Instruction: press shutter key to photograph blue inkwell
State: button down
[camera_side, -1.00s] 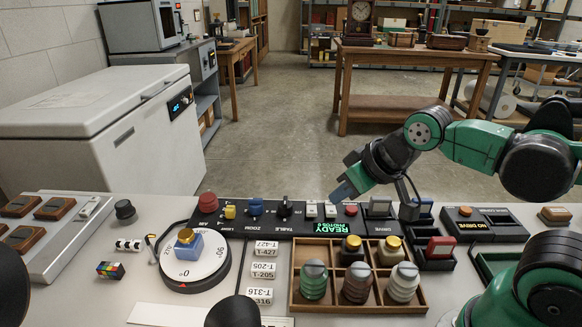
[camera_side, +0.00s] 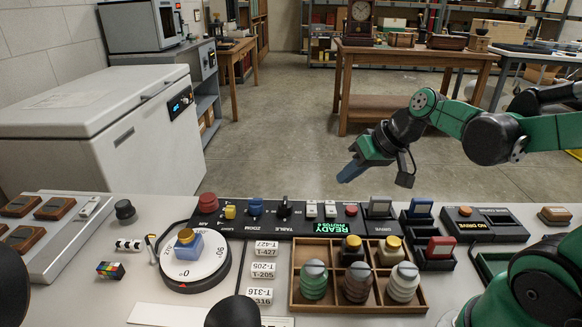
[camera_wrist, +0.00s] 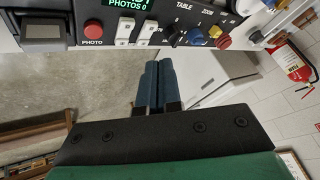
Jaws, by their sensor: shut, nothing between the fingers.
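The blue inkwell (camera_side: 189,246) with a gold cap stands upright on the white turntable (camera_side: 212,262). The red button marked PHOTO (camera_wrist: 93,28) is at the upper left in the wrist view; it also shows in the side view (camera_side: 351,210) on the black control panel (camera_side: 270,222). The panel's green display (camera_side: 325,228) reads PHOTOS 0 in the wrist view, with READY above it in the side view. My gripper (camera_side: 345,176) is shut and empty, in the air above and behind the panel, apart from the button. Its fingertips (camera_wrist: 158,66) lie together in the wrist view.
White switches (camera_side: 320,209) sit just left of the red button, and several knobs line the panel. A wooden tray (camera_side: 358,304) of capped jars and ribbed spools stands in front. Open floor lies behind the bench.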

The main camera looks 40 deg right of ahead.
jog(key=m+t+y, duration=0.1)
jog(key=m+t, duration=0.1)
send_over(356, 210)
jog(key=shift+f, duration=4.4)
jog(key=shift+f, duration=0.35)
jog(key=shift+r, duration=0.15)
jog(key=shift+r, duration=0.25)
